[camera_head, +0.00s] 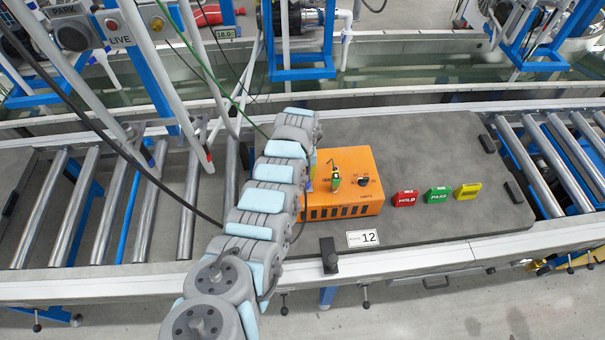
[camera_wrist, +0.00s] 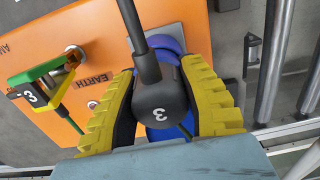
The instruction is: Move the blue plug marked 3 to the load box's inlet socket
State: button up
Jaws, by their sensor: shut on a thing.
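The blue plug marked 3 (camera_wrist: 162,100) shows a black rear with a white 3, blue parts around it and a black cable. My gripper (camera_wrist: 158,78), with yellow ribbed fingers, is shut on it. The orange load box (camera_head: 358,160) stands on the grey board; it also shows in the wrist view (camera_wrist: 90,30). The plug is in front of the box at a grey plate (camera_wrist: 196,38). The plug hides the inlet socket, so I cannot tell whether it is seated. In the head view my arm mostly hides the gripper, at the box's left side.
Red HOLD (camera_head: 405,198), green PASS (camera_head: 438,194) and yellow (camera_head: 468,191) blocks lie to the right. Roller conveyors flank the board. Cables hang at the left.

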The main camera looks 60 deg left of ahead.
jog(key=shift+f, duration=0.15)
jog(key=o, duration=1.2)
jog(key=shift+r, duration=6.05)
